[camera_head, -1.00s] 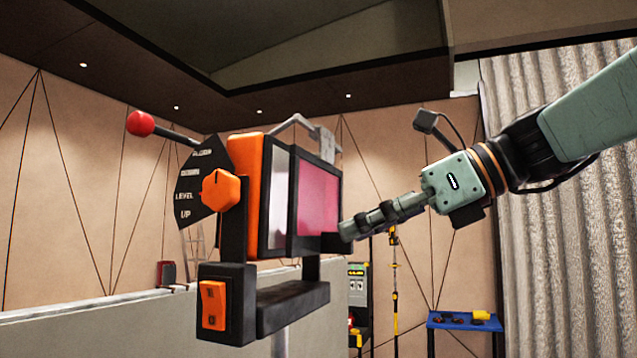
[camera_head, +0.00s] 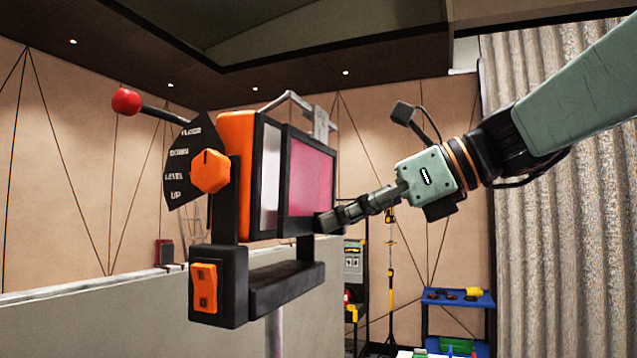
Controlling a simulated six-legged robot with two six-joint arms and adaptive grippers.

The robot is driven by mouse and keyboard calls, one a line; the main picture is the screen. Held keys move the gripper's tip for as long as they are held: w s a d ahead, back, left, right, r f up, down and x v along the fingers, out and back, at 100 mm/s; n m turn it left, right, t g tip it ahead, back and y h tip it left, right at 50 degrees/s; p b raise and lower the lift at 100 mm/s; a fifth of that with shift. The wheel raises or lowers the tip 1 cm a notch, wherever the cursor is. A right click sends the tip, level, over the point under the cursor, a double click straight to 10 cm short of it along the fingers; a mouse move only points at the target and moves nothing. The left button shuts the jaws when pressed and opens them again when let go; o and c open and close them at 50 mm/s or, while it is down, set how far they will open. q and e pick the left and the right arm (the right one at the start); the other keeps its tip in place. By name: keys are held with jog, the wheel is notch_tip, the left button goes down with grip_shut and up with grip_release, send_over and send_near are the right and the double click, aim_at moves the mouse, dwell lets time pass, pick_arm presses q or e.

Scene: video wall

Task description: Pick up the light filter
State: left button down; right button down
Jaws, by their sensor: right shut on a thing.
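The light filter (camera_head: 311,178) is a pink panel in a black frame at the front of an orange and black lamp (camera_head: 237,190). My right gripper (camera_head: 326,223) comes in from the right. It is shut on the lower right edge of the filter's frame. The filter stands upright against the lamp's front; whether there is a gap between them cannot be told. My left gripper is not in view.
The lamp has a red-knobbed lever (camera_head: 127,102), an orange dial and an orange switch (camera_head: 204,287). A grey partition (camera_head: 110,318) stands behind it.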

jog(key=shift+s+a, duration=0.1)
jog(key=shift+a, duration=0.1)
jog(key=shift+s+r, duration=0.15)
jog(key=shift+s, duration=0.05)
jog(key=shift+w+d, duration=0.1)
jog(key=shift+d, duration=0.05)
